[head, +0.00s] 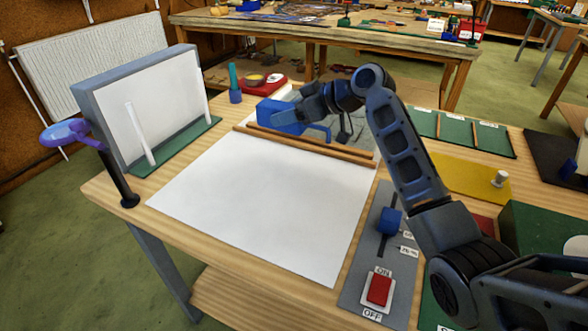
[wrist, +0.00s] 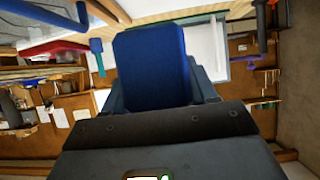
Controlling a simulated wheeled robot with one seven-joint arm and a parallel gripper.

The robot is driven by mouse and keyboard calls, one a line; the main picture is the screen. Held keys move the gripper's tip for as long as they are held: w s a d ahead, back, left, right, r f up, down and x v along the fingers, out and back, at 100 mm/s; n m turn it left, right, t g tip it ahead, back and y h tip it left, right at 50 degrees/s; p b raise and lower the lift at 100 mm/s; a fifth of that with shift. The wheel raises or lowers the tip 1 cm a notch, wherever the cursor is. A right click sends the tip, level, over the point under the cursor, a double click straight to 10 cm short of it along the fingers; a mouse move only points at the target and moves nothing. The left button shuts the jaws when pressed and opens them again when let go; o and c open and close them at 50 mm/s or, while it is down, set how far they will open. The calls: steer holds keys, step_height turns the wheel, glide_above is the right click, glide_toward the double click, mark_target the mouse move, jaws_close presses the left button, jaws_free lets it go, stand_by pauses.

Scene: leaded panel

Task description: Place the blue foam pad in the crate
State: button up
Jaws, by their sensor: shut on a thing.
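My gripper (head: 290,118) is over the far edge of the table, above the wooden strips behind the white sheet. It is shut on the blue foam pad (wrist: 150,62), which fills the middle of the wrist view and sticks out past the jaws. In the head view the pad (head: 272,114) shows as a bright blue block at the end of my arm, held clear of the white sheet. I cannot pick out the crate for certain in either view.
A white upright panel (head: 160,105) on a green base stands at left, with a purple-headed lamp (head: 70,133) beside it. A teal holder (head: 235,88) and red tray (head: 268,85) stand behind. The white sheet (head: 265,200) is bare. A red switch (head: 379,290) sits in front.

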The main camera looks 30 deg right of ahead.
steer(key=shift+d+r, duration=0.15)
steer(key=shift+d, duration=0.35)
steer(key=shift+s, duration=0.15)
steer(key=s+a+f, duration=0.2)
steer(key=a, duration=0.1)
steer(key=s+a+f+p, duration=0.1)
steer(key=s+a+f, duration=0.1)
steer(key=a, duration=0.1)
steer(key=s+a+f+p, duration=0.1)
steer(key=a+f, duration=0.1)
steer(key=a, duration=0.1)
steer(key=shift+s+f, duration=0.4)
steer(key=shift+f+b, duration=1.2)
steer(key=shift+f, duration=0.8)
steer(key=shift+f, duration=0.2)
steer(key=o, duration=1)
steer(key=shift+r, duration=0.2)
